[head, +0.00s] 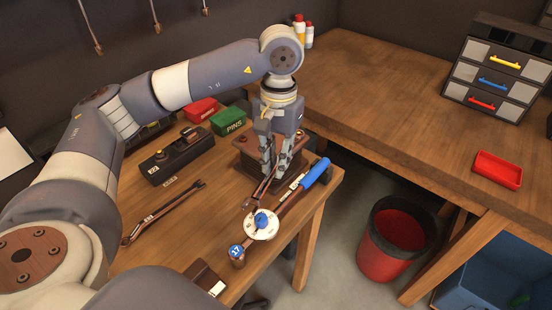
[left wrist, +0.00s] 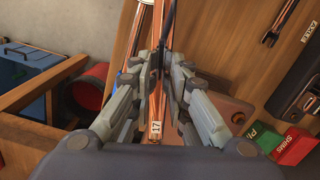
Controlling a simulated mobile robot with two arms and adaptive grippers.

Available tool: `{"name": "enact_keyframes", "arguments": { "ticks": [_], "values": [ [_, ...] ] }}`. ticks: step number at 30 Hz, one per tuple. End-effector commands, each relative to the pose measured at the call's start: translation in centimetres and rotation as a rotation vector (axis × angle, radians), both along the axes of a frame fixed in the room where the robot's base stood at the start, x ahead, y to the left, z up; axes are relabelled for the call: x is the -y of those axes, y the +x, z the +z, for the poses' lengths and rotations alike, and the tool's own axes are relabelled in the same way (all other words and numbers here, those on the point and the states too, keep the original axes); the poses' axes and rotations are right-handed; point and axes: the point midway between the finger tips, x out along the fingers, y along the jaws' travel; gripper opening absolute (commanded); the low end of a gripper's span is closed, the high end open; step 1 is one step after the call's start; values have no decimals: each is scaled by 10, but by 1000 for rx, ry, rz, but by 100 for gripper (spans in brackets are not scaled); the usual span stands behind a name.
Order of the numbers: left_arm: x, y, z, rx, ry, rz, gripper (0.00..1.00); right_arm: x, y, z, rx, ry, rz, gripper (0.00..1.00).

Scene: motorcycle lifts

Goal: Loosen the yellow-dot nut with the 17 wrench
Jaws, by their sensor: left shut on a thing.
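My left gripper (head: 270,177) points down at the right part of the workbench, in front of a brown block. In the left wrist view its fingers (left wrist: 160,62) are closed around a coppery wrench (left wrist: 156,112) with a "17" label near its end. In the head view the held wrench (head: 262,189) slants from the fingers toward a white disc (head: 262,232) with a blue centre. A blue-handled tool (head: 315,174) lies beside it, its shaft running past the disc. I cannot make out a yellow-dot nut. My right gripper is out of view.
Another wrench (head: 163,214) lies on the workbench at left. A black box (head: 178,157), a green PINS bin (head: 228,121) and a red bin (head: 201,109) stand behind. A red waste bin (head: 394,240) is on the floor. The right bench holds a red tray (head: 497,169) and a drawer unit (head: 495,75).

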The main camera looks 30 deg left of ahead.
Motion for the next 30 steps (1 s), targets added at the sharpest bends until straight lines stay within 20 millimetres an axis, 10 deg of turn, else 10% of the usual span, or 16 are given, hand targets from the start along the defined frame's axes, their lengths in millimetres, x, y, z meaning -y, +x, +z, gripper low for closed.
{"name": "enact_keyframes", "arguments": {
  "ticks": [30],
  "values": [
    [34,8,-1,-1,-2,253,0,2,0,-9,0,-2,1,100]
  ]
}}
